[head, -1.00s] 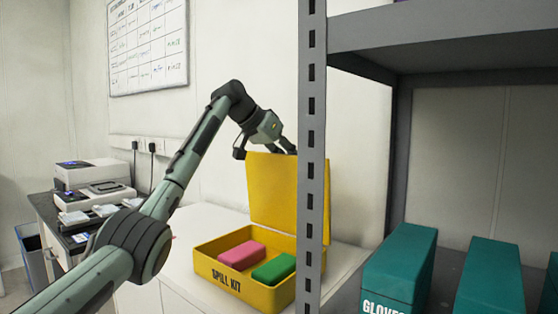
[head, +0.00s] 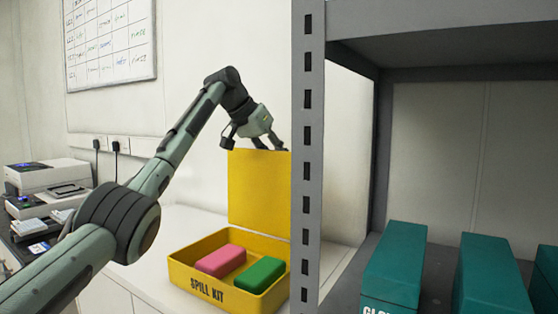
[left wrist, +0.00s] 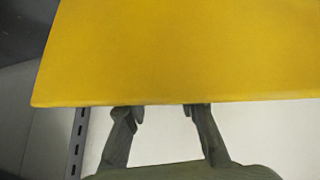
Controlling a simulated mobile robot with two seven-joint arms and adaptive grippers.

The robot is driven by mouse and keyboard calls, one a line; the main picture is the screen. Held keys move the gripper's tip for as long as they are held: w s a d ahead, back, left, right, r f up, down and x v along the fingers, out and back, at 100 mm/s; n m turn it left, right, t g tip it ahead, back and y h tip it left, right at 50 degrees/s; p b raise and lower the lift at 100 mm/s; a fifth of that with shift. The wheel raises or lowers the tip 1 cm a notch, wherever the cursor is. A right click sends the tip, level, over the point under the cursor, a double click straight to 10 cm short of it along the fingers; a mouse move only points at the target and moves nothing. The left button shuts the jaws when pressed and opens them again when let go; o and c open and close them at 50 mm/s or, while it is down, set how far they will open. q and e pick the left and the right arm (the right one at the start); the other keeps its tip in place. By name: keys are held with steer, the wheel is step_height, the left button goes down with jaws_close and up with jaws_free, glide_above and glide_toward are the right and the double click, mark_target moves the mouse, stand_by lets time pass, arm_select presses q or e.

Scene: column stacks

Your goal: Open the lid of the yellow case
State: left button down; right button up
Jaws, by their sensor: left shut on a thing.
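The yellow case (head: 190,284), marked SPILL KIT, sits on the white counter with its lid (head: 258,188) standing up, about upright, at its back. Inside lie a pink block (head: 221,261) and a green block (head: 260,274). My left gripper (head: 270,146) is at the lid's top edge, shut on the lid. In the left wrist view the lid (left wrist: 190,50) fills the upper part, its edge at the fingertips of my left gripper (left wrist: 163,108). The lid's right side is hidden behind the shelf post. My right gripper is not in view.
A grey shelf post (head: 306,160) stands close to the right of the case and lid. Teal boxes (head: 397,262) stand on the shelf at right. A whiteboard (head: 110,40) hangs on the wall. Devices (head: 48,177) stand on a dark counter at left.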

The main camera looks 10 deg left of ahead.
arm_select(q)
steer(key=shift+a+f, duration=0.25)
steer(key=shift+f, duration=0.35)
steer(key=c, duration=1.2)
jaws_free()
steer(key=shift+o, duration=0.2)
steer(key=shift+r, duration=0.5)
steer(key=v, duration=1.1)
steer(key=shift+a, duration=0.15)
steer(key=shift+s+r, duration=0.1)
